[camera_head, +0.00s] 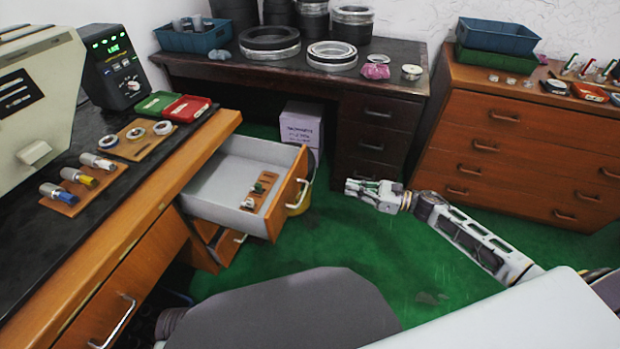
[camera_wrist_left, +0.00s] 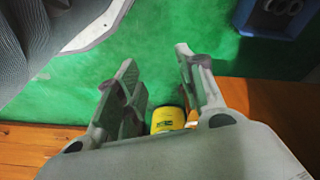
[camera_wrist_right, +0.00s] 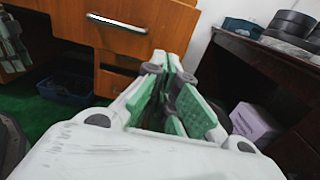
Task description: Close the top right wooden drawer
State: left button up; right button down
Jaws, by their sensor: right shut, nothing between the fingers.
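The top right wooden drawer (camera_head: 222,190) of the left bench is pulled out in the head view, with a grey inside, a wooden front and a metal handle (camera_head: 300,193). A small brown board with small parts lies in it. My right gripper (camera_head: 350,188) is shut and empty, to the right of the drawer front and apart from it. In the right wrist view, the wooden drawer front (camera_wrist_right: 165,22) and its handle (camera_wrist_right: 118,22) show beyond the shut fingers (camera_wrist_right: 167,75). My left gripper (camera_wrist_left: 154,72) is open and empty in its wrist view, and is not visible in the head view.
A brown chest (camera_head: 540,150) stands at right. Green floor is clear between the drawer and the chest.

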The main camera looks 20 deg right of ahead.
jog(key=shift+w+a, duration=0.1)
jog(key=b, duration=0.1)
send_near(301, 176)
jog(key=shift+x, duration=1.15)
jog(key=shift+w+a+f, duration=0.15)
jog(key=shift+w+a, duration=0.6)
jog(key=shift+w, duration=0.05)
jog(key=shift+x, duration=0.95)
pick_arm(q)
jog(key=shift+d+r+t, duration=0.25)
jog(key=shift+r+t, duration=0.05)
jog(key=shift+r, duration=0.8)
pick_arm(e)
jog(key=shift+w+a, duration=0.2)
jog(key=shift+a, duration=0.1)
pick_arm(q)
jog(key=shift+w+f+b, duration=0.1)
jog(key=shift+f+b, duration=0.05)
jog(key=shift+b, duration=0.15)
pick_arm(e)
jog(key=shift+a, duration=0.15)
